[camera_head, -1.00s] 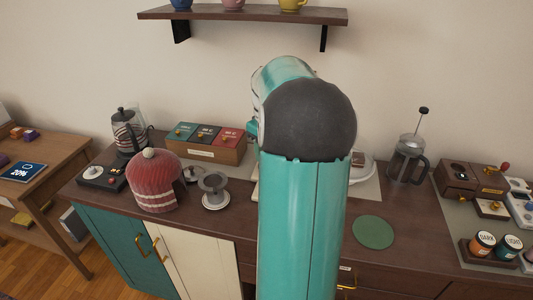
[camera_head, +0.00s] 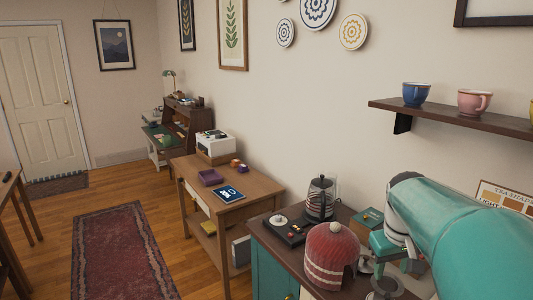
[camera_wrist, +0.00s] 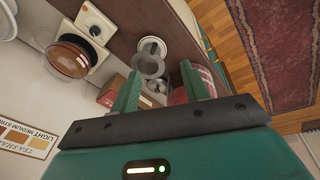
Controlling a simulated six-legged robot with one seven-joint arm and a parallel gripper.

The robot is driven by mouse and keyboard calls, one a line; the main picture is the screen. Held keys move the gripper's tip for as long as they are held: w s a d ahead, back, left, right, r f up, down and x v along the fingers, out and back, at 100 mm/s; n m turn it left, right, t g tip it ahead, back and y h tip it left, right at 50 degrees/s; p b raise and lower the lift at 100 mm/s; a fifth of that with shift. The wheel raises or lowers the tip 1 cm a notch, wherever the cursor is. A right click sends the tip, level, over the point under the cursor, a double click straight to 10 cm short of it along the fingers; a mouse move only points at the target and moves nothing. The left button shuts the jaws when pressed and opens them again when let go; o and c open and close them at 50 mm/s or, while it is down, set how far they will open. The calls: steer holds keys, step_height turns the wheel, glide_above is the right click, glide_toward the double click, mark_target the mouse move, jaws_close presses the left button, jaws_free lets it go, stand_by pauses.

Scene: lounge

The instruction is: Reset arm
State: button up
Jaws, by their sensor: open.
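My arm (camera_head: 455,225) reaches in from the right edge of the head view, over the dark wooden counter. My gripper (camera_wrist: 162,78) shows in the wrist view with its two teal fingers apart and nothing between them. Beyond the fingers, apparently below them, are a metal filter cup (camera_wrist: 150,57) and the red knitted cosy (camera_wrist: 202,82). In the head view the cosy (camera_head: 331,255) stands left of my arm. The fingertips are hard to make out in the head view.
A wall shelf (camera_head: 455,116) with cups hangs above my arm. A wooden side table (camera_head: 245,186) stands left of the counter. The floor around the red rug (camera_head: 118,250) is open.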

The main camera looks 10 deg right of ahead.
steer(key=s+a+t, duration=0.1)
steer(key=s+a, duration=0.2)
steer(key=a, duration=0.4)
steer(key=s+a+t+y, duration=0.1)
steer(key=s+a, duration=0.3)
steer(key=a, duration=0.3)
steer(key=s+a+n+t, duration=0.1)
steer(key=s+a+t, duration=0.1)
steer(key=a, duration=0.5)
steer(key=shift+s+f+y, duration=0.4)
steer(key=shift+s+f, duration=0.05)
steer(key=shift+s, duration=0.35)
